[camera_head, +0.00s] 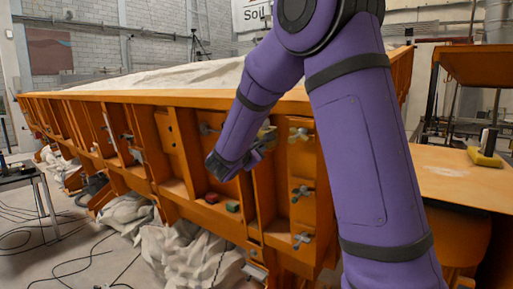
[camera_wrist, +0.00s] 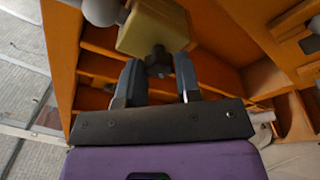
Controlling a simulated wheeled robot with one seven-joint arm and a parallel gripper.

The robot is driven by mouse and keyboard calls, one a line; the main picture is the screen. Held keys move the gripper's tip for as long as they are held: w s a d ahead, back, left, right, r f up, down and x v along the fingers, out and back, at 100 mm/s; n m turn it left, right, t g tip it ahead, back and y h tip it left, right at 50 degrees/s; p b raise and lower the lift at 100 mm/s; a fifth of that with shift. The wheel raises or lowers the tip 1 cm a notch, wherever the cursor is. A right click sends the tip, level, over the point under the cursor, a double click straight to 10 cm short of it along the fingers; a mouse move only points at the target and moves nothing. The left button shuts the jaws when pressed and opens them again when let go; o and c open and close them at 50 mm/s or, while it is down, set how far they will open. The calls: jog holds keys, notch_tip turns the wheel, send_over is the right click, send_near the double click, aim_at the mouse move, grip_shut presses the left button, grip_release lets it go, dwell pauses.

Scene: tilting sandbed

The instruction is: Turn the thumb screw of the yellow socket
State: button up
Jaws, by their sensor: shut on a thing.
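The yellow socket (camera_wrist: 152,28) is a pale yellow block at the top of the wrist view, against the orange frame. Its dark thumb screw (camera_wrist: 158,62) sticks out toward me between my fingers. My gripper (camera_wrist: 158,75) is shut on the thumb screw, one finger on each side of it. In the head view my gripper (camera_head: 262,145) reaches the orange side wall of the sandbed. The socket (camera_head: 267,132) shows there only as a small yellowish patch, and its screw is mostly hidden behind my gripper.
The orange sandbed wall (camera_head: 180,100) has deep ribs on both sides of my gripper. Several winged fittings (camera_head: 301,192) sit on the panel to the right. A red block (camera_head: 211,197) and a green block (camera_head: 232,207) lie on the ledge below.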

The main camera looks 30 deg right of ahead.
jog(key=m+h, duration=0.1)
jog(key=m, duration=0.7)
jog(key=m+h, duration=0.2)
jog(key=m, duration=0.7)
jog(key=m+h, duration=0.1)
jog(key=m, duration=0.8)
jog(key=shift+f, duration=0.25)
jog(key=shift+m, duration=0.5)
jog(key=o, duration=0.9)
jog(key=shift+r, duration=0.1)
jog(key=v, duration=1.1)
jog(key=shift+w, duration=0.2)
jog(key=shift+d, duration=0.1)
